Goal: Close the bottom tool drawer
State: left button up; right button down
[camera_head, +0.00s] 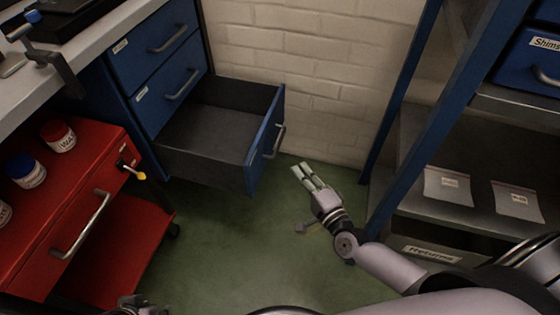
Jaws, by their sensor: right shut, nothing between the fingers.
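The bottom tool drawer (266,141) is the lowest of the blue drawers under the bench. It stands pulled far out, and its dark interior looks empty. Its front has a grey bar handle (274,141). The two blue drawers above it are shut. My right gripper (305,172) is shut and empty. In the picture it is just to the right of the drawer front, with a visible gap between them. Part of my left gripper (138,308) shows at the bottom edge, mostly cut off, so its fingers cannot be judged.
A red cart (100,160) with several jars stands at left, in front of the bench (110,30). A blue-framed shelf (420,120) with bins and packets stands at right. A white brick wall (300,60) is behind. Green floor (220,230) is open between cart and shelf.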

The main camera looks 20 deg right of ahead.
jog(key=b, duration=0.1)
send_near(263, 134)
jog(key=w+d, duration=0.2)
jog(key=w, duration=0.1)
jog(key=shift+w+a+f, duration=0.1)
jog(key=shift+w+a, duration=0.35)
jog(key=shift+a, duration=0.2)
jog(key=shift+w+a+f, duration=0.1)
jog(key=shift+w+a, duration=0.3)
jog(key=shift+a, duration=0.3)
